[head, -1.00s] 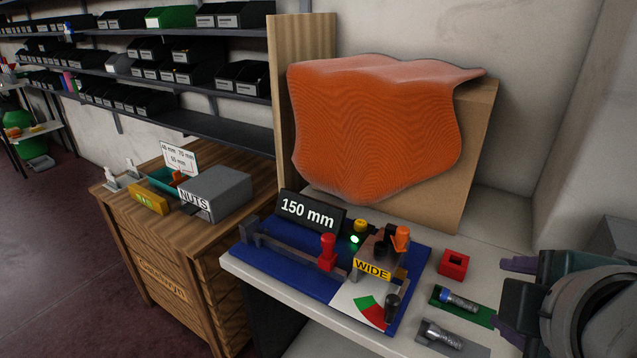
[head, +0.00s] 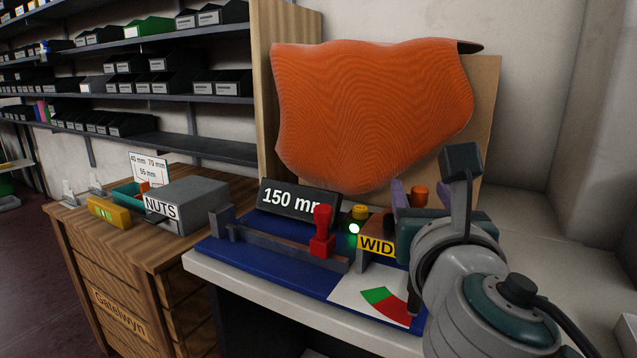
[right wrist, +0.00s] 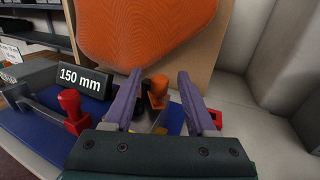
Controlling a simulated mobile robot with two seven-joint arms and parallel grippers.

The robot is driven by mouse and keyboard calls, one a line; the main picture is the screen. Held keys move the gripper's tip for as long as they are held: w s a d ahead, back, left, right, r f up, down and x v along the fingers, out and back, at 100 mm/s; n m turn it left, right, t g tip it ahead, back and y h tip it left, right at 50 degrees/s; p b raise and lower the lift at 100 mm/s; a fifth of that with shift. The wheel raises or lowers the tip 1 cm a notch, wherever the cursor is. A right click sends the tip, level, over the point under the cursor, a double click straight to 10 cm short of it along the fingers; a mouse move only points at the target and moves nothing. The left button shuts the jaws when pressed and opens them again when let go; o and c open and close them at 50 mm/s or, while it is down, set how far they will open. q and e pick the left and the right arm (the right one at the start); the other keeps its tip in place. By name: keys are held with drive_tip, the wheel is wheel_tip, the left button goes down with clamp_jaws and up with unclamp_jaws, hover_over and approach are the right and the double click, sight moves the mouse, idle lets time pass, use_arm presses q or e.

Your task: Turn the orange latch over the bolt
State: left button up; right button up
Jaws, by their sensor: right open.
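The orange latch (head: 419,196) is an upright orange knob behind the yellow WIDE block (head: 376,246) on the blue fixture (head: 275,268). In the right wrist view the orange latch (right wrist: 158,86) shows between the purple fingers of my right gripper (right wrist: 160,80). My right gripper (head: 421,192) is open, its fingers spread to either side of the latch; I cannot tell whether they touch it. My right arm covers the right part of the fixture in the head view. I cannot make out the bolt in either current view. My left gripper is not in view.
A red stop (head: 322,232) and a lit green lamp (head: 354,228) stand on the fixture near the 150 mm sign (head: 290,198). A NUTS box (head: 190,206) sits on the wooden cabinet to the left. An orange cloth (head: 372,110) hangs over a board behind.

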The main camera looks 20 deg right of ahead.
sight(419, 187)
drive_tip(key=shift+b+x, duration=0.35)
drive_tip(key=shift+x, duration=1.9)
clamp_jaws()
